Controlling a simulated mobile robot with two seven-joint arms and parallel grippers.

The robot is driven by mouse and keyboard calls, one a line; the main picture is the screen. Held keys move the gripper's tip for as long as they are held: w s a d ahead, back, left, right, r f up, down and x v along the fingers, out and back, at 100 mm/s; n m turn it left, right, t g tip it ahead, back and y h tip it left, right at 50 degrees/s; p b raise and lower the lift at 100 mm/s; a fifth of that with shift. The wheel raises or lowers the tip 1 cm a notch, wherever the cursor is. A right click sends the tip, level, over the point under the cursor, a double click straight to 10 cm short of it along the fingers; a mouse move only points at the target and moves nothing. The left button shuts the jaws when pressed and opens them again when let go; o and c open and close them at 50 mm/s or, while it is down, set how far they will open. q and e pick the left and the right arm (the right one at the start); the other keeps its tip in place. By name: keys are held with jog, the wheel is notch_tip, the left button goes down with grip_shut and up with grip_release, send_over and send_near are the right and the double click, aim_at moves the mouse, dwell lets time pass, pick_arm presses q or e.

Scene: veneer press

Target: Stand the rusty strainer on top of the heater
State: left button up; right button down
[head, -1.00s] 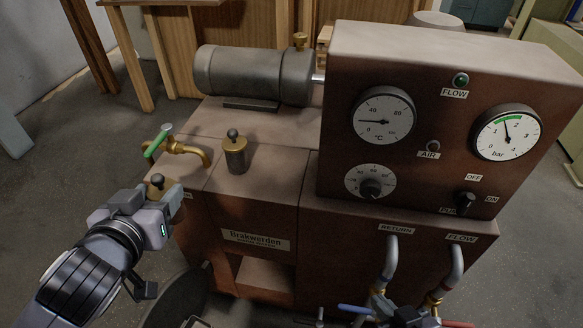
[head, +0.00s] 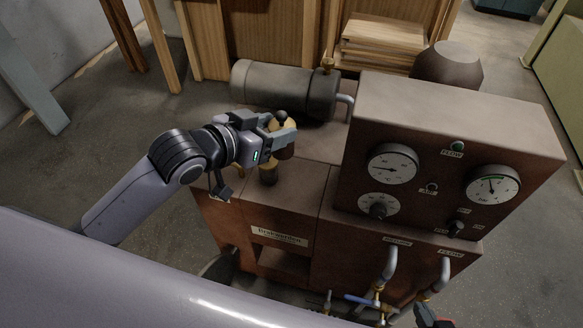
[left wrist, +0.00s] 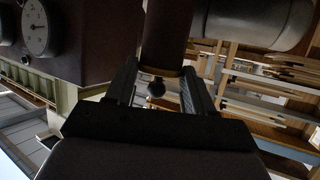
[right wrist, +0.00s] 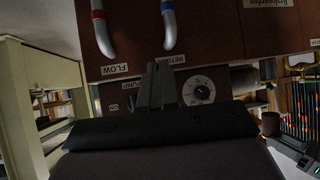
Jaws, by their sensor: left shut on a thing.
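The rusty strainer (head: 287,149) is a brown cylinder with a brass cap and a dark knob. My left gripper (head: 284,133) is shut on it near the cap, roughly upright, over the heater's left part. In the left wrist view the strainer (left wrist: 163,40) is between the fingers (left wrist: 158,85), knob toward the bottom of the picture. The heater (head: 298,190) is a rust-brown block with a name plate. I cannot tell whether the strainer's base touches it. My right gripper (head: 430,314) is low by the front pipes; its fingers look together and empty in the right wrist view (right wrist: 162,85).
A grey cylinder (head: 285,90) lies behind, and the gauge panel (head: 440,150) rises at the right. Pipes with valve handles (head: 375,301) stick out in front.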

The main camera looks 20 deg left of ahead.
aim_at(279, 114)
pick_arm(q)
jog(key=r, duration=0.1)
jog(key=r+p, duration=0.1)
jog(key=w+r, duration=0.1)
jog(key=shift+d+r+m+h, duration=0.1)
jog(key=shift+d+m+h, duration=0.15)
jog(key=shift+m+h, duration=0.05)
jog(key=shift+r+p, duration=0.1)
jog(key=shift+p, duration=0.25)
jog(key=shift+w+f+g, duration=0.1)
jog(key=shift+f+g, duration=0.2)
jog(key=shift+f, duration=0.05)
notch_tip(279, 114, down, 19)
jog(key=b, duration=0.3)
jog(key=shift+f, duration=0.1)
jog(key=shift+f, duration=0.15)
jog(key=o, duration=0.8)
